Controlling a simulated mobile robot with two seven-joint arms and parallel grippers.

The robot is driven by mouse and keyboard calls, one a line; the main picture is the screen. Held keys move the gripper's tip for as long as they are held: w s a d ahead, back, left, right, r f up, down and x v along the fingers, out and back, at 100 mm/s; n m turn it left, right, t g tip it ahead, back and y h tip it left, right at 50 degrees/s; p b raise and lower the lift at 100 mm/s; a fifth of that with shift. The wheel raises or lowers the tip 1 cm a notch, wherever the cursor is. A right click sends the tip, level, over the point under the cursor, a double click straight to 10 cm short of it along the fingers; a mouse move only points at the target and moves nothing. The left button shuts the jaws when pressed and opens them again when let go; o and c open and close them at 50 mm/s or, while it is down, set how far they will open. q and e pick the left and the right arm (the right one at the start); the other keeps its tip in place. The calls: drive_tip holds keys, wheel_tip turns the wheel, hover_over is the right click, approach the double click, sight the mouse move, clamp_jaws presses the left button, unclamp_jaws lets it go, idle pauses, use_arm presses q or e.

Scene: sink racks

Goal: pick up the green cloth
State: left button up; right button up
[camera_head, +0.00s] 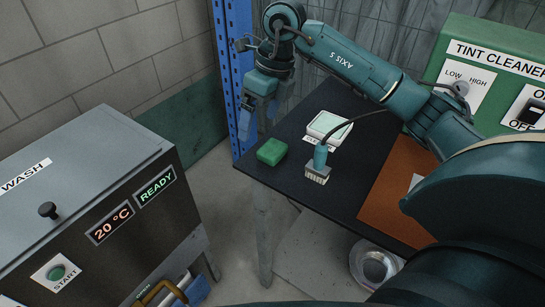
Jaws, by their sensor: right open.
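A small folded green piece (272,151), which looks like the green cloth, lies at the left front corner of the dark table (345,185). My right gripper (259,118) hangs above and a little left of it in the picture, fingers pointing down. The fingers are apart and I see nothing between them. The gripper looks clear of the cloth; the exact height is hard to tell. My left gripper is not in view.
A white tray (312,133) and a brush (319,166) with a cable are right of the cloth. A blue post (238,60) rises at the table's left. A wash machine (90,200) stands left, across a floor gap.

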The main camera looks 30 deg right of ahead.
drive_tip(key=d+r+h, duration=0.1)
drive_tip(key=d+h, duration=0.1)
drive_tip(key=d, duration=0.2)
hover_over(273, 147)
drive_tip(key=shift+m, duration=0.4)
drive_tip(key=f, duration=0.6)
drive_tip(key=shift+s+a+f, duration=0.1)
drive_tip(key=shift+s, duration=0.3)
drive_tip(key=shift+w+f+p, duration=0.2)
drive_tip(key=shift+f, duration=1.3)
drive_tip(key=shift+w+f+p, duration=0.15)
drive_tip(key=shift+f+p, duration=0.05)
drive_tip(key=shift+f, duration=1.25)
drive_tip(key=shift+c, duration=0.2)
drive_tip(key=c, duration=1)
wheel_tip(273, 147, up, 10)
drive_tip(key=shift+r, duration=0.1)
